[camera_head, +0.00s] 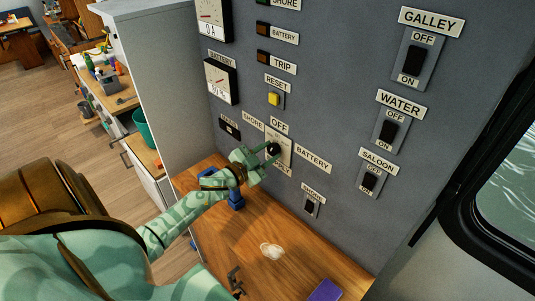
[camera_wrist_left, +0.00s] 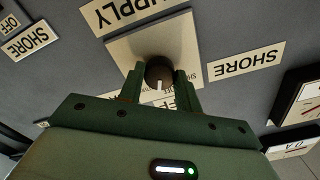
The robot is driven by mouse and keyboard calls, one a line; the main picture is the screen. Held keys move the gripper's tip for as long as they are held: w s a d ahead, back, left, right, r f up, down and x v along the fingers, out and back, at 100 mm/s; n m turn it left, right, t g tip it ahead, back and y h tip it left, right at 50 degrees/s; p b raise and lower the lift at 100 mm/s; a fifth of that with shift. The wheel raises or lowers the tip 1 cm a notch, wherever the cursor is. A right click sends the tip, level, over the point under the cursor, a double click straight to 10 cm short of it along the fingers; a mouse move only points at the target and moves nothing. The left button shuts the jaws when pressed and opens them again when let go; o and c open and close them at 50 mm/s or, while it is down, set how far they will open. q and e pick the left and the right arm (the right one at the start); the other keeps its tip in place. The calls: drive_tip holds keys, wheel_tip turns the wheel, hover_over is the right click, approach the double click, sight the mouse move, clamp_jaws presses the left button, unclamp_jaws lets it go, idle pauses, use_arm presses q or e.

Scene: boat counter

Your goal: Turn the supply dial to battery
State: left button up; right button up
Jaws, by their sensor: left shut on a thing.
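The supply dial (camera_head: 274,148) is a dark round knob on a cream plate (camera_head: 285,152) on the grey panel. Labels for shore (camera_head: 253,121), off (camera_head: 279,126) and battery (camera_head: 313,159) surround it. My left gripper (camera_head: 268,153) is shut on the dial. In the left wrist view, its two green fingers flank the dial (camera_wrist_left: 159,69), and the dial's white mark points down in the picture, away from the supply label (camera_wrist_left: 130,10). That is the off side. The battery label is not readable in the left wrist view. My right gripper is not in view.
The yellow reset button (camera_head: 274,98) is above the dial and a shore switch (camera_head: 310,206) is below right. Galley, water and saloon switches (camera_head: 369,182) line the right. On the wooden counter (camera_head: 245,245) are a blue item (camera_head: 236,203), a white patch (camera_head: 271,250) and a purple item (camera_head: 325,290).

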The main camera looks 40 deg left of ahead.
use_arm(q)
drive_tip(key=m, duration=0.4)
drive_tip(key=shift+m+b, duration=0.4)
idle(0.4)
drive_tip(key=o, duration=1)
drive_tip(key=s+a+b, duration=0.1)
drive_tip(key=s, duration=1.5)
drive_tip(key=shift+s+a+b, duration=0.2)
drive_tip(key=shift+b, duration=0.15)
